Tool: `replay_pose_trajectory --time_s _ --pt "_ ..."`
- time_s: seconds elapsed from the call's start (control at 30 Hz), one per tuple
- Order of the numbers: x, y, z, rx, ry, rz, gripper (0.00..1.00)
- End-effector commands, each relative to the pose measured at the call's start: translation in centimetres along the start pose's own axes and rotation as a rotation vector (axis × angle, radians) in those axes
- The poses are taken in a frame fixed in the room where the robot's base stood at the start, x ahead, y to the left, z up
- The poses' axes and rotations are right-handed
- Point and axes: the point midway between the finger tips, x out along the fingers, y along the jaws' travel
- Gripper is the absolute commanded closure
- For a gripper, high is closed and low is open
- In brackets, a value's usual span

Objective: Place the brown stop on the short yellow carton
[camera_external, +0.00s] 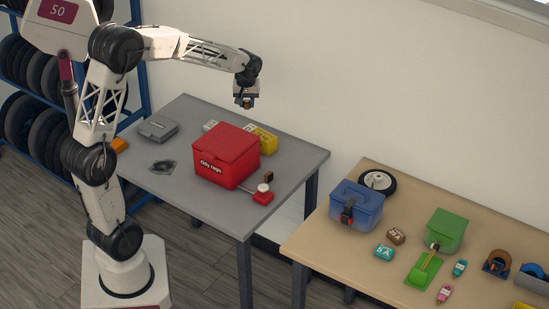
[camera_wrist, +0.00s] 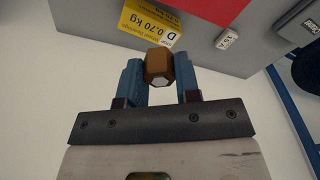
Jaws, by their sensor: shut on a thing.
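My gripper (camera_wrist: 159,74) is shut on the brown stop (camera_wrist: 158,62), a small faceted piece with a pale end face, held between two blue fingers in the wrist view. In the external view my gripper (camera_external: 246,102) hangs in the air above the back of the grey table, and the stop shows only as a small brown spot. The yellow carton (camera_wrist: 150,20) has a label reading "D 0.70 kg" in the wrist view. In the external view the yellow carton (camera_external: 267,140) stands behind the red box and is partly hidden by it, below my gripper.
The red "Oily rags" box (camera_external: 225,157) stands beside the carton. A grey case (camera_external: 157,129) and a small red piece (camera_external: 263,197) are on the grey table (camera_external: 200,206). The wooden table (camera_external: 318,242) at right holds a blue box (camera_external: 356,207) and a green box (camera_external: 447,230).

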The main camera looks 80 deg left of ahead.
Motion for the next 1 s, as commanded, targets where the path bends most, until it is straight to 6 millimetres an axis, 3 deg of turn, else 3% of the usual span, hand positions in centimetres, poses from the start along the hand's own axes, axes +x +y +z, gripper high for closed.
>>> replay_pose_trajectory --time_s 0.3,0.6,0.8,1.0 --pt "2.7 2.5 -6.1 0.006 0.0 0.0 0.92" --pt "4.4 3.6 -9.4 0.009 0.0 0.001 0.92" --pt "7.6 3.6 -8.9 0.01 0.0 0.001 0.92" --pt "9.1 3.6 -8.7 0.01 0.001 0.001 0.92"
